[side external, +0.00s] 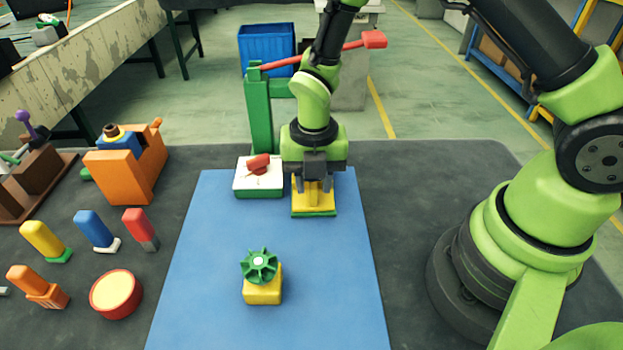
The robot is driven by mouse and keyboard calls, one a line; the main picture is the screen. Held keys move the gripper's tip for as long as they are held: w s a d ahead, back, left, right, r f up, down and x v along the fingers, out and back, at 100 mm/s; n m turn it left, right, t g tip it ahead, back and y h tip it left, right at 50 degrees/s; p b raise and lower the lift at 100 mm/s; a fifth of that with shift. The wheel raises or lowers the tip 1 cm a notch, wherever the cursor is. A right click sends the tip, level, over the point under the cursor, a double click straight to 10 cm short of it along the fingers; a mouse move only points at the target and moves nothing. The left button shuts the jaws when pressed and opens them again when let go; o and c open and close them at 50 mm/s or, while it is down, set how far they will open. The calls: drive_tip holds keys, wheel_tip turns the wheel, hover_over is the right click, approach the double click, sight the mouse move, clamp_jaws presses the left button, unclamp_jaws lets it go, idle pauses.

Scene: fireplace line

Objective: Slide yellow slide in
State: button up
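A yellow slide (315,201) sits on a green base at the back right of the blue mat. My gripper (313,187) points down right over it, with its dark fingers on either side of the yellow upright part. Whether the fingers press on it or stand slightly apart is too small to tell. The gripper hides the top of the yellow part. Another yellow piece (41,238) with a green end lies on the dark table at the left.
A white and green block with a red knob (258,164) stands close left of my gripper. A green post with a red lever (259,115) stands behind. A yellow block with a green wheel (259,266) is at the front. The mat's middle (260,225) is clear.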

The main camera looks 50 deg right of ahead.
clamp_jaws()
drive_tip(key=shift+w+d, duration=1.3)
drive_tip(key=shift+w, duration=0.1)
drive_tip(key=shift+o, duration=0.2)
unclamp_jaws()
wheel_tip(320, 180, up, 6)
drive_tip(key=shift+r, duration=0.1)
